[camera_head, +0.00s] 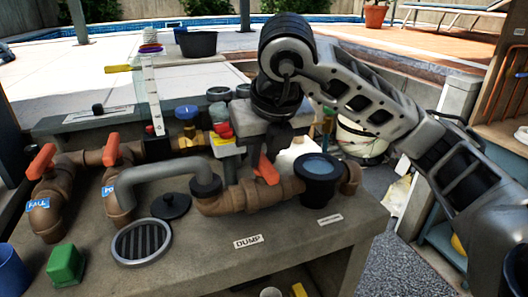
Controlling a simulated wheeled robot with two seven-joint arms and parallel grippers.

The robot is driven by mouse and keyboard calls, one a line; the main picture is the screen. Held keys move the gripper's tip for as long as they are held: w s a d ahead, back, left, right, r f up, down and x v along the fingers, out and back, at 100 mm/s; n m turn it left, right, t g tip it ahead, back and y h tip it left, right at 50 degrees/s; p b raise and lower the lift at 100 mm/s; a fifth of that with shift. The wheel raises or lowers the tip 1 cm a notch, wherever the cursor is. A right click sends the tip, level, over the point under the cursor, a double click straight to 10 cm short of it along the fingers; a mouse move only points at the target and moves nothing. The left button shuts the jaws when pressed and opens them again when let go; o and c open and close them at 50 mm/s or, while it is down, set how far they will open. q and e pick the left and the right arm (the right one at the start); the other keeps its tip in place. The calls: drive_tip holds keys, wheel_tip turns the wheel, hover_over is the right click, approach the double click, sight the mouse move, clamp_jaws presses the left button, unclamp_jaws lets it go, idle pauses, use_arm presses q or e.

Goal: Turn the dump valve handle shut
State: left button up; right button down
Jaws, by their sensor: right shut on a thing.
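The dump valve handle (266,170) is orange-red and sits on a brown pipe (240,200) behind the white DUMP label (248,241). It stands up at a slant from the valve. My right gripper (270,146) reaches down from above and is shut on the upper part of the handle. The gripper's body hides the handle's top end and part of the fingers. My left gripper is not in view.
Two more orange-red handles (42,161) (111,149) stand on pipes at the left. A grey curved pipe (150,172), a round grate (141,241), a black lid (174,205) and a green block (65,265) are nearby. A dark round pot (318,180) stands right of the handle.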

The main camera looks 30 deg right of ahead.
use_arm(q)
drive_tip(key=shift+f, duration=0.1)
use_arm(e)
drive_tip(key=shift+r, duration=0.1)
idle(0.3)
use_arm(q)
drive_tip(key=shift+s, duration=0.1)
use_arm(e)
drive_tip(key=c, duration=1.3)
unclamp_jaws()
use_arm(q)
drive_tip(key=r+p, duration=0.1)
drive_tip(key=p, duration=0.1)
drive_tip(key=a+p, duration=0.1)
drive_tip(key=p, duration=0.2)
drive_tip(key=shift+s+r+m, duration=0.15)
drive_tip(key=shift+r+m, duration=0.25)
use_arm(e)
drive_tip(key=v, duration=1.6)
drive_tip(key=shift+s, duration=0.15)
